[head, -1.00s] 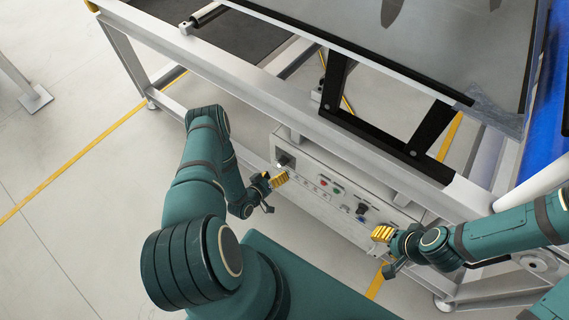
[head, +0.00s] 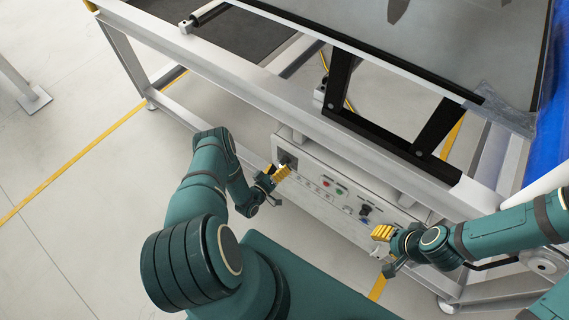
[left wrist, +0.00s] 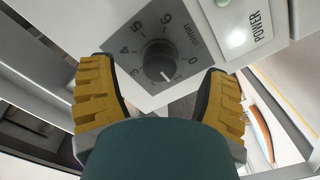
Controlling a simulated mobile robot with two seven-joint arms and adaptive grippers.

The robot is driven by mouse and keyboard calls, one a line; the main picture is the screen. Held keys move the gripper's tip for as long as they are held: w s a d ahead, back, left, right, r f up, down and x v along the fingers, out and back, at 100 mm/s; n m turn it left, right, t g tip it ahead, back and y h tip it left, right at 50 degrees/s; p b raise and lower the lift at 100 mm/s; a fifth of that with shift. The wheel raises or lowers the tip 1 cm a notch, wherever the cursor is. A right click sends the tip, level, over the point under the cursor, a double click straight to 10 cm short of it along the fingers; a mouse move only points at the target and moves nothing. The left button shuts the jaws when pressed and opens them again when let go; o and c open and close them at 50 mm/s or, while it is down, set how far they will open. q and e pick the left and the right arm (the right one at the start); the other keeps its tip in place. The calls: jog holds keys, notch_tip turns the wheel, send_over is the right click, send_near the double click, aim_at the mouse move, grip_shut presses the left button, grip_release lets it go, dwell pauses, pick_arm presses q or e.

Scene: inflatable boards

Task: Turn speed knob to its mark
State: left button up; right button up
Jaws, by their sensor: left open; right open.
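The speed knob (left wrist: 160,62) is a round dark knob on a grey dial plate (left wrist: 125,46) marked with numbers up to 6 and "m/min". Its white pointer line points down and slightly right, near the low numbers. In the head view the dial plate (head: 288,160) is at the left end of the control panel. My left gripper (head: 278,182) is open in front of it; in the left wrist view its yellow-padded fingers (left wrist: 160,95) lie either side of and below the knob, apparently not touching it. My right gripper (head: 385,249) is open and empty near the panel's right part.
A lit POWER lamp (left wrist: 236,38) is right of the dial. The panel also has a red button (head: 326,184), a green button (head: 340,191) and a dark switch (head: 365,210). The machine's frame beam (head: 250,95) runs above the panel.

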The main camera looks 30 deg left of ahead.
aim_at(283, 164)
pick_arm(q)
jog(key=shift+w+d, duration=0.15)
jog(key=shift+w, duration=1.4)
jog(key=c, duration=1.3)
